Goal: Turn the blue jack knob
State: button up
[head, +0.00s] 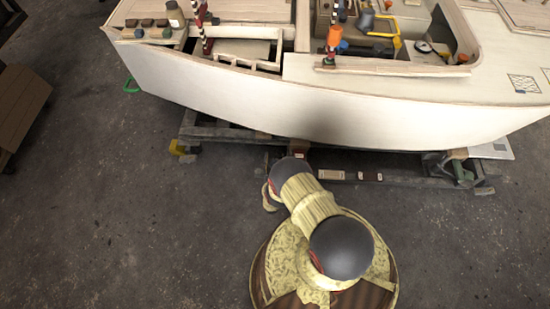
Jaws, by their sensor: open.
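I cannot make out a blue jack knob for certain. A small blue piece (342,47) sits on the deck beside an orange cup-like thing. Under the right part of the hull, a greenish jack-like fitting (457,163) stands at the cradle, and no blue shows on it. My arm rises from my base at the bottom middle and bends toward the hull. My gripper does not show; my arm's links hide whatever is below the elbow.
The pale plywood hull (230,92) spans the top, resting on a dark cradle (225,134). A wooden crate-like thing (20,100) stands at far left. The grey floor (110,220) is clear on both sides of me.

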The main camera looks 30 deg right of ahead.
jog(key=shift+w+d, duration=0.35)
jog(key=shift+w, duration=0.15)
jog(key=c, duration=0.3)
jog(key=c, duration=1)
jog(key=shift+c, duration=0.2)
